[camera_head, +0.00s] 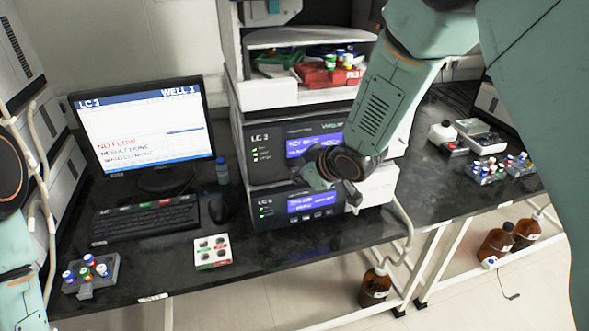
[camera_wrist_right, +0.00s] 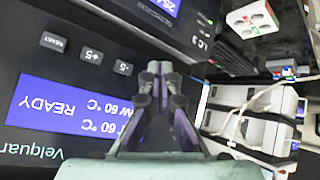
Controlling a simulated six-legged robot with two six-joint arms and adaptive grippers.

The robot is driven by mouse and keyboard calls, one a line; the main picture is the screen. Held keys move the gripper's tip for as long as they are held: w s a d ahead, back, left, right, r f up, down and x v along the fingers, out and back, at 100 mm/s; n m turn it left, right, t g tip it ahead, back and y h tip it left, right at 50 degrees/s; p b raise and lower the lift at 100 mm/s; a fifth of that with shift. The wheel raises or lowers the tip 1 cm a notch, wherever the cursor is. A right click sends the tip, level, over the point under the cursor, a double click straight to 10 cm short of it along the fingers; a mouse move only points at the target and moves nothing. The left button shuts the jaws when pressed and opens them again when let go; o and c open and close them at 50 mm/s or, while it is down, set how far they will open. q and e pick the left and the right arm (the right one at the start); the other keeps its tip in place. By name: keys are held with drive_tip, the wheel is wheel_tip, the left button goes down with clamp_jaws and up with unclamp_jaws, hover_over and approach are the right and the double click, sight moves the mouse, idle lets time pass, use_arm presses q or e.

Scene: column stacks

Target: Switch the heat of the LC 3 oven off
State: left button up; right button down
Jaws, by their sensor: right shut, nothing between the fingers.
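The LC 3 oven (camera_head: 265,172) is the upper dark module of the stack in the head view, with a blue display (camera_head: 303,147). In the right wrist view its front (camera_wrist_right: 25,45) appears upside down. Its display (camera_wrist_right: 60,110) reads READY and 60 °C. Buttons marked RESET (camera_wrist_right: 54,42), +5 (camera_wrist_right: 91,56) and -5 (camera_wrist_right: 121,68) are visible. My right gripper (camera_head: 315,177) is at the oven's lower front, shut and empty. In the wrist view its fingertips (camera_wrist_right: 158,68) cover the panel beside -5; I cannot tell whether they touch. A heat button is not visible. My left gripper is out of view.
Another LC 3 module (camera_head: 265,212) sits directly below the oven. A monitor (camera_head: 145,125), keyboard (camera_head: 145,218) and mouse (camera_head: 219,209) stand to the left. A vial rack (camera_head: 92,275) and a white-topped box (camera_head: 212,252) are near the front edge. Brown bottles stand below.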

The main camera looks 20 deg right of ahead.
drive_tip(key=shift+w+p, duration=0.3)
drive_tip(key=shift+w, duration=0.15)
idle(0.7)
drive_tip(key=shift+s, duration=0.85)
drive_tip(key=shift+s+d+b, duration=0.1)
drive_tip(key=shift+s+b, duration=0.35)
drive_tip(key=shift+s, duration=2.05)
